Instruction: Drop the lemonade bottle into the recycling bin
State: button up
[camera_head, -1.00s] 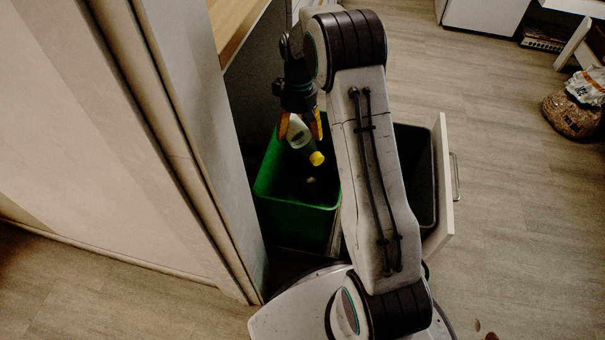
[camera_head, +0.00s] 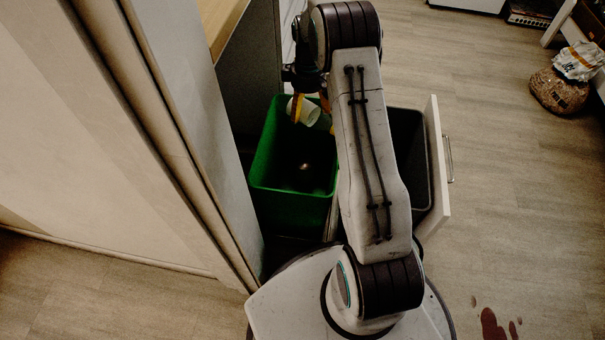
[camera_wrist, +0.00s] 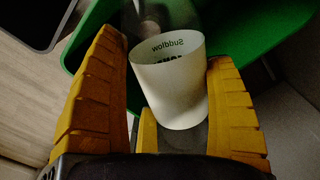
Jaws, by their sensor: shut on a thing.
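My gripper (camera_head: 312,104) is shut on the lemonade bottle (camera_head: 303,111), a clear bottle with a pale label. The bottle is tilted over the far part of the green recycling bin (camera_head: 288,206); my arm hides part of it. In the wrist view the bottle (camera_wrist: 170,85) lies between the yellow fingers, with its label towards the camera and the green bin (camera_wrist: 275,32) beyond. The bin is open at the top. A small shiny thing (camera_head: 304,167) lies inside it.
A dark grey bin (camera_head: 408,150) stands beside the green one in the pulled-out drawer, behind its white front (camera_head: 437,170). A tall pale panel (camera_head: 185,130) rises close on the left. A bag (camera_head: 560,92) stands at the right. A dark red spill (camera_head: 492,325) marks the floor.

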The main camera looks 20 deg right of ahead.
jog(key=shift+f+b, duration=1.45)
jog(key=shift+f, duration=0.7)
jog(key=o, duration=0.9)
jog(key=shift+r, duration=0.2)
notch_tip(320, 180, up, 12)
jog(key=shift+f, duration=0.15)
